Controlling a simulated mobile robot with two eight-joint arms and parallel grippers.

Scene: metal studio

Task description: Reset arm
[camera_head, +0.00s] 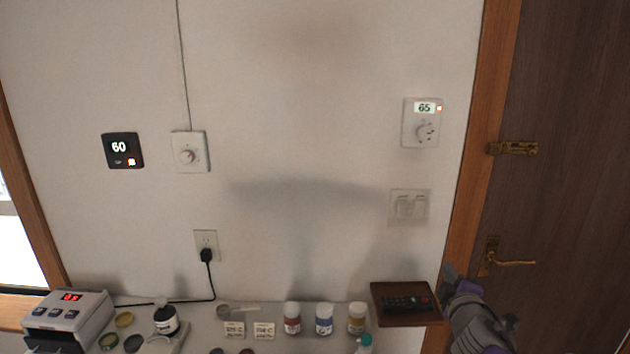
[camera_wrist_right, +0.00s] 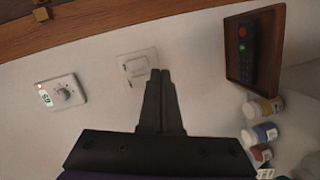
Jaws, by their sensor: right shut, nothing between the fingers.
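My right gripper (camera_head: 449,284) shows at the lower right of the head view, beside the right end of a small wooden shelf and in front of the door frame. In the right wrist view its two dark fingers (camera_wrist_right: 160,75) are together with nothing between them. They point toward a double light switch (camera_wrist_right: 138,66) on the wall; I cannot tell the exact gap. The switch also shows in the head view (camera_head: 409,206), above the gripper. My left gripper is not in view.
A wooden shelf (camera_head: 428,316) holds a black remote (camera_head: 405,302). A table (camera_head: 207,344) holds several jars, cards and a device with a red display (camera_head: 68,312). A white thermostat (camera_head: 421,122) is on the wall. A door with a brass handle (camera_head: 508,262) stands at right.

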